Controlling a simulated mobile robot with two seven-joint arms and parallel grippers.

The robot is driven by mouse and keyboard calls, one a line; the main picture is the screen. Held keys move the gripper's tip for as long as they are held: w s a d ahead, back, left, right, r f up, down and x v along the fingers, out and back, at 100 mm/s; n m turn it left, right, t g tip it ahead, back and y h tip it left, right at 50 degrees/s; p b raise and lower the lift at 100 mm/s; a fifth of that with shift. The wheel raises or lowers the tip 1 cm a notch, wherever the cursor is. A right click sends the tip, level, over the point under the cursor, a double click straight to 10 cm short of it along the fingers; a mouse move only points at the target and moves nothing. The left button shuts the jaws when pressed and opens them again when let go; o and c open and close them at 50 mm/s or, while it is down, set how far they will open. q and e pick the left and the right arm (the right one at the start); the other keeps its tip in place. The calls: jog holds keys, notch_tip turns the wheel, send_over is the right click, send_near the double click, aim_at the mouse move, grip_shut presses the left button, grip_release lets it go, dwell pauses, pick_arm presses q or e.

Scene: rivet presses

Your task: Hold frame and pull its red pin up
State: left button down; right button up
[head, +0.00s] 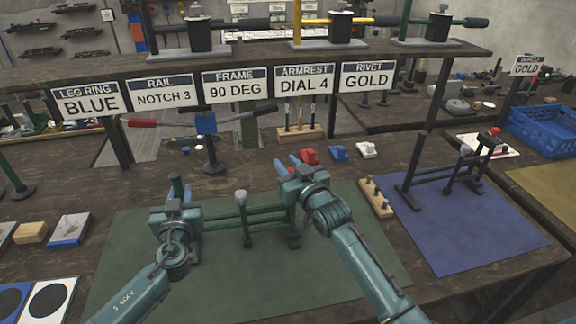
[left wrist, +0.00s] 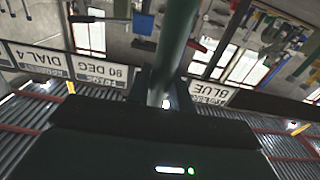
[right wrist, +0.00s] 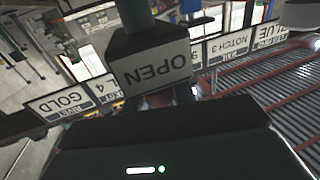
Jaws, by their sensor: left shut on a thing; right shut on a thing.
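The green frame (head: 242,226) stands on the green mat (head: 222,285), with a low crossbar and a middle post. My left gripper (head: 178,197) is shut on the green upright tube at the frame's left end; the tube (left wrist: 174,45) runs between the fingers in the left wrist view. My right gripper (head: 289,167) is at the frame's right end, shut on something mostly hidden. In the right wrist view, a dark reddish part (right wrist: 166,97), possibly the red pin, shows between the fingers below a tag reading OPEN (right wrist: 152,70).
A pegged wooden block (head: 375,197) and a black stand on a blue mat (head: 470,235) are to the right. A signed shelf (head: 240,65) spans the back.

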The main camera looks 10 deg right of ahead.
grip_shut()
jog(key=shift+r, duration=1.1)
jog(key=o, duration=0.7)
grip_release()
jog(key=shift+c, duration=0.2)
jog(key=v, duration=1.2)
